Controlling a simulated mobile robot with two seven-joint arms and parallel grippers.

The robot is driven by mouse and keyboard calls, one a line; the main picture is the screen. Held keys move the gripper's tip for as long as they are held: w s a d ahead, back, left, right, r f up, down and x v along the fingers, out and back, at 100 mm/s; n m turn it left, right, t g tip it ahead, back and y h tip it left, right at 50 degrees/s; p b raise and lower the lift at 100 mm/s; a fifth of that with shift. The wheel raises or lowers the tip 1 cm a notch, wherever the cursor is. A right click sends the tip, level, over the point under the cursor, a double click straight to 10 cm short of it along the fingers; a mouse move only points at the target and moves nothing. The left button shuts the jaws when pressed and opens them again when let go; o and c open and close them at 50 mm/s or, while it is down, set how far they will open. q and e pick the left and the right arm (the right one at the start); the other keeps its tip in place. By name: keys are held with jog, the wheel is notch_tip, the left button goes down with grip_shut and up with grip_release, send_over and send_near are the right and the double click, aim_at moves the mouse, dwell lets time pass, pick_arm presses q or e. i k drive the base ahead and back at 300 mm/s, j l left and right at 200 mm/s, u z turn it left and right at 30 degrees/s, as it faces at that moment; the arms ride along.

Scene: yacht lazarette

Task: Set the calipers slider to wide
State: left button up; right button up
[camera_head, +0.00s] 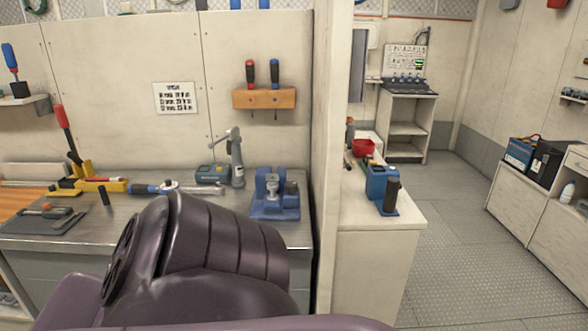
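I cannot clearly make out the calipers. A dark grey mat (22,226) lies on the left part of the metal workbench (225,228), with a small tool with an orange-red part (45,209) on it; it is too small to tell whether this is the calipers. My own dark purple arm links fill the lower middle of the view and hide much of the bench front. Neither of my grippers shows.
A blue vise (275,196) stands at the bench's right end, near a grey upright clamp-like tool (236,158). A yellow holder (100,184) is at the left. A partition (334,130) separates a counter (385,212) with a red bowl (362,147). The floor (470,240) at right is clear.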

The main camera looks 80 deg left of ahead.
aim_at(54, 212)
jog(key=u, duration=4)
